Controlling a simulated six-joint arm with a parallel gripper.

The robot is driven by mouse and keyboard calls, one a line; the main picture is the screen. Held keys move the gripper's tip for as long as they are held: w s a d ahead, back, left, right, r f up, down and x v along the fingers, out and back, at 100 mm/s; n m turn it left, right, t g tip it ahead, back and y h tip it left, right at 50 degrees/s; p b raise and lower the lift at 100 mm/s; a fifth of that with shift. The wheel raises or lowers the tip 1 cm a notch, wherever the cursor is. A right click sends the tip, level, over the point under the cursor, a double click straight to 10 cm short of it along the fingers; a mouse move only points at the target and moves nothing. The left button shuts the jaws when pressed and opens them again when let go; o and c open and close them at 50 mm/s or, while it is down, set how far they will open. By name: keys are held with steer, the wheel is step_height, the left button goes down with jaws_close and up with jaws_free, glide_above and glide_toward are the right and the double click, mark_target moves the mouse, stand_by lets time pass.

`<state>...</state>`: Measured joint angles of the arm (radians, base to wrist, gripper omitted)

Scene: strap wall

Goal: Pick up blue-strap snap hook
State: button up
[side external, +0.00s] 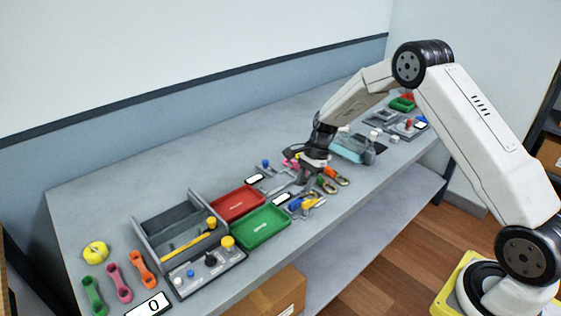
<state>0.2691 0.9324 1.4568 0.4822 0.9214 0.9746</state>
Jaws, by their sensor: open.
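My gripper (303,180) is over the middle of the bench, pointing down, with its jaws open. Several small hook-like pieces with coloured straps lie around and just in front of it. A blue piece (295,204), which looks like the blue-strap snap hook, lies on the bench just in front of the gripper, beside a yellow piece (313,202). Its exact shape is too small to tell. Green and orange pieces (327,185) lie to the right of the gripper. Nothing is visibly held, though the area between the fingertips is small and partly hidden.
A red tray (237,203) and a green tray (262,229) stand left of the gripper. Farther left are a grey divided bin (160,222) and a knob panel (205,275). A teal item (348,148) stands behind right. The bench's front edge is near the hooks.

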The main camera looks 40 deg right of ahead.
mark_target(299, 199)
steer(key=shift+x, duration=2.4)
jaws_close()
